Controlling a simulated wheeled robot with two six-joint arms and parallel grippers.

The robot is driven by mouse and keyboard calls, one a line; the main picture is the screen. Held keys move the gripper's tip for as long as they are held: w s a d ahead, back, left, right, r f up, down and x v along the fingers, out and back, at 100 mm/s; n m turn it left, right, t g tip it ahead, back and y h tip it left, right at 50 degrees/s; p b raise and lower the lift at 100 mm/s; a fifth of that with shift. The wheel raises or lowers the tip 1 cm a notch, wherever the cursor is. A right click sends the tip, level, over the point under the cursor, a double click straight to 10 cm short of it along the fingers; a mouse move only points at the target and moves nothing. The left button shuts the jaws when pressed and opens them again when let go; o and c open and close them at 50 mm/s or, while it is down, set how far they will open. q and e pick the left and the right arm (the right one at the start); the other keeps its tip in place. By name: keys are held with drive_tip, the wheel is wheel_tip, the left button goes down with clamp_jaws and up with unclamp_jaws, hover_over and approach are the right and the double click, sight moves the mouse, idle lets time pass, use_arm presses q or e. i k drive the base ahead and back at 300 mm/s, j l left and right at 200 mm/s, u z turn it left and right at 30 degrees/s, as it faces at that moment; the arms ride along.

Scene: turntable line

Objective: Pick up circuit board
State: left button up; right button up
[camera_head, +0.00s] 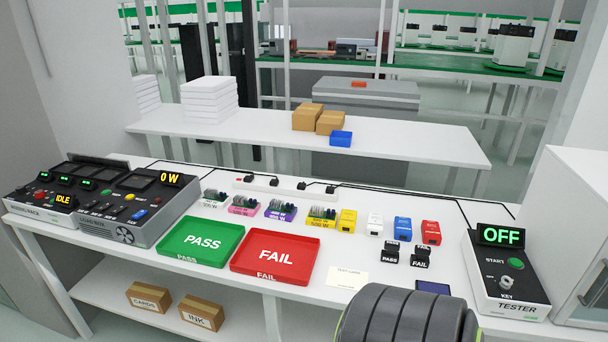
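Several small dark green parts that look like circuit boards stand in a row at the middle of the white workbench, on coloured bases. One is on a white base (213,198), one on a pink base (243,205), one on a purple base (280,212) and one on a yellow base (320,217). The labels on the bases are too small to read surely. Neither of my grippers shows in the head view.
A green PASS tray (201,260) and red FAIL tray (275,271) lie in front of the row. A load box (135,238) stands left, a tester (507,285) reading OFF right. A dark ribbed rounded part (409,318) hides the bench's front edge.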

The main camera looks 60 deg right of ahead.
sight(212, 199)
drive_tip(key=z, duration=1.75)
